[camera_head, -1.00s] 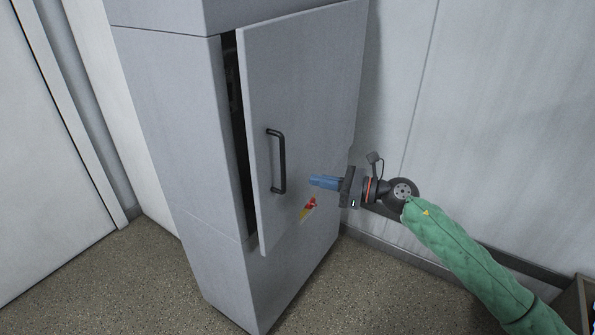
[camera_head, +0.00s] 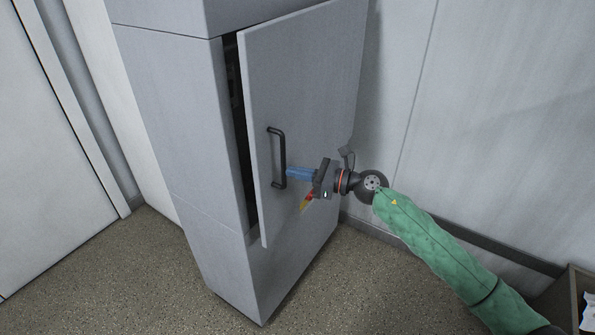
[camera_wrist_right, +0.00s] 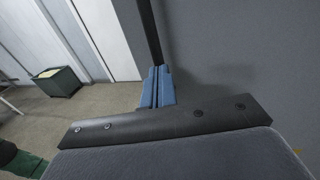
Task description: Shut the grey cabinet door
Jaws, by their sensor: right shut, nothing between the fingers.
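The grey cabinet (camera_head: 180,110) stands in the middle of the head view. Its grey door (camera_head: 310,80) is slightly ajar, with a dark gap along the left edge. A black bar handle (camera_head: 282,160) is on the door near that edge. My right gripper (camera_head: 289,172) is shut and empty, its blue fingertips close to the handle's right side. Whether they touch the handle or the door cannot be told. In the right wrist view the shut blue fingers (camera_wrist_right: 158,88) point along the door surface (camera_wrist_right: 245,60), with the dark handle just beyond their tips. My left gripper is not in view.
A white wall (camera_head: 500,110) is to the right, and a bin (camera_head: 575,300) stands at the lower right. The speckled floor (camera_head: 150,270) in front is clear.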

